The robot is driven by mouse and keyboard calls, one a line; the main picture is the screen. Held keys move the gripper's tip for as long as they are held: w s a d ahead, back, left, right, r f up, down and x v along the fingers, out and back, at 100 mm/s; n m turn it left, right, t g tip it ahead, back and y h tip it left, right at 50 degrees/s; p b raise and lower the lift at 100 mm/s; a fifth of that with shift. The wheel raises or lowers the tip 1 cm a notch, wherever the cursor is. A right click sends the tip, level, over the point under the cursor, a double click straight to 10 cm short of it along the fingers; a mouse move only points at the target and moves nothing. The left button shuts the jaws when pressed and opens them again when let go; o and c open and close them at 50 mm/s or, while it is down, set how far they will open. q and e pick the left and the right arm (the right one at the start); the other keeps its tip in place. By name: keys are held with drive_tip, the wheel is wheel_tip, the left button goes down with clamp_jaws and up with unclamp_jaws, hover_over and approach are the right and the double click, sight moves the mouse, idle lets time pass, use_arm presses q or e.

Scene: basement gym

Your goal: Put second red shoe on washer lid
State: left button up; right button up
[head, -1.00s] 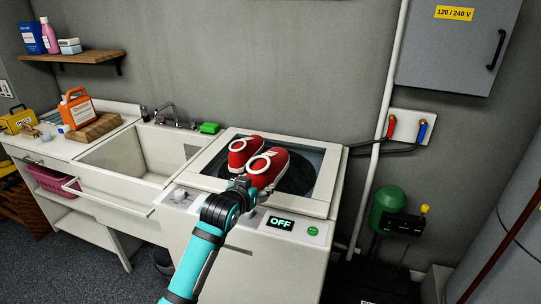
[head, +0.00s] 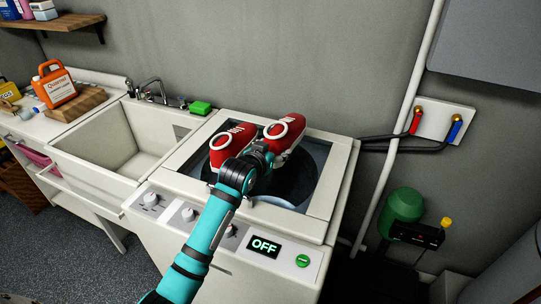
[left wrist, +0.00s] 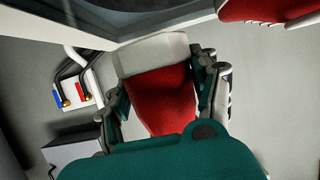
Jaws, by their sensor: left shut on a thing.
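Two red shoes with white trim show over the washer lid (head: 338,180), which has a pale frame and a dark glass middle. The first red shoe (head: 231,146) is on the left of the lid. My left gripper (head: 264,151) is shut on the second red shoe (head: 285,134), just right of the first. In the left wrist view the held shoe (left wrist: 162,98) is between both fingers, and part of the other shoe (left wrist: 262,9) shows at top right. I cannot tell whether the held shoe touches the lid. My right gripper is not in view.
A sink (head: 125,150) with a tap and a green sponge (head: 201,108) adjoins the washer on the left. Knobs and an OFF display (head: 264,246) line the washer's front. Hoses run along the right to a wall plate. The lid's right part is clear.

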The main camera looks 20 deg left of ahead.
use_arm(q)
drive_tip(key=shift+s+f, duration=0.35)
drive_tip(key=shift+f, duration=0.3)
drive_tip(key=shift+s+f, duration=0.35)
drive_tip(key=shift+f, duration=0.25)
drive_tip(key=f, duration=0.3)
drive_tip(key=f+p, duration=0.1)
drive_tip(key=shift+w+f, duration=0.3)
drive_tip(key=shift+w, duration=0.1)
drive_tip(key=shift+s+f, duration=0.1)
drive_tip(key=shift+f, duration=0.25)
drive_tip(key=o, duration=1.4)
drive_tip(key=shift+f, duration=0.1)
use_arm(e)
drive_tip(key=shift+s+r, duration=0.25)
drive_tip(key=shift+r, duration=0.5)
use_arm(q)
drive_tip(key=shift+s, duration=0.1)
drive_tip(key=b+v, duration=0.1)
drive_tip(key=v, duration=1.1)
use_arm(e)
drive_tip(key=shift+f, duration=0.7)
